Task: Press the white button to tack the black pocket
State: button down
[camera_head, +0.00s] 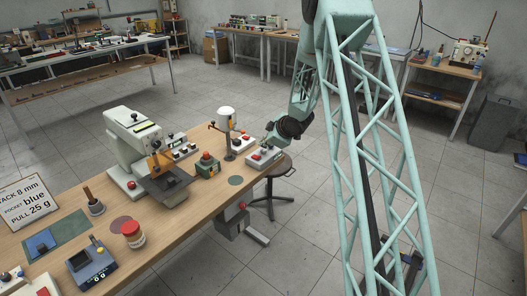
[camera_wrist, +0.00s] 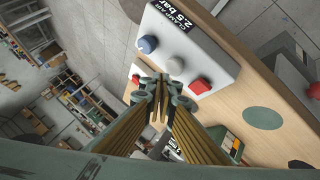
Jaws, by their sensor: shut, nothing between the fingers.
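The white button (camera_wrist: 175,65) sits between a blue button (camera_wrist: 148,44) and a red button (camera_wrist: 200,85) on a pale control box (camera_wrist: 215,40) labelled "CLAMP AIR 2.5 bar". My gripper (camera_wrist: 160,84) is shut and empty, its tips close to the white button in the wrist view; I cannot tell whether they touch the box. In the head view my gripper (camera_head: 271,141) is over the control box (camera_head: 264,158) at the bench's far end. A dark piece (camera_head: 170,181), possibly the black pocket, lies on the dark plate of the white machine (camera_head: 128,135).
A sign (camera_head: 28,203) reads "TACK 8 mm, POCKET blue, PULL 25 g". A blue piece (camera_head: 41,243) lies on a green mat. A white-topped post (camera_head: 226,116) and a green box with a red button (camera_head: 207,165) stand nearby. A stool (camera_head: 277,168) is beside the bench.

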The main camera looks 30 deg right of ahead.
aim_at(263, 151)
jog(key=shift+f+b, duration=0.75)
jog(key=shift+f, duration=0.4)
dwell(1.7)
jog(key=shift+r, duration=0.2)
jog(key=shift+r+p, duration=0.9)
jog(key=shift+r, duration=0.05)
jog(key=shift+r, duration=0.15)
jog(key=shift+r+p, duration=2)
jog(key=shift+r, duration=0.35)
jog(key=shift+r, duration=0.1)
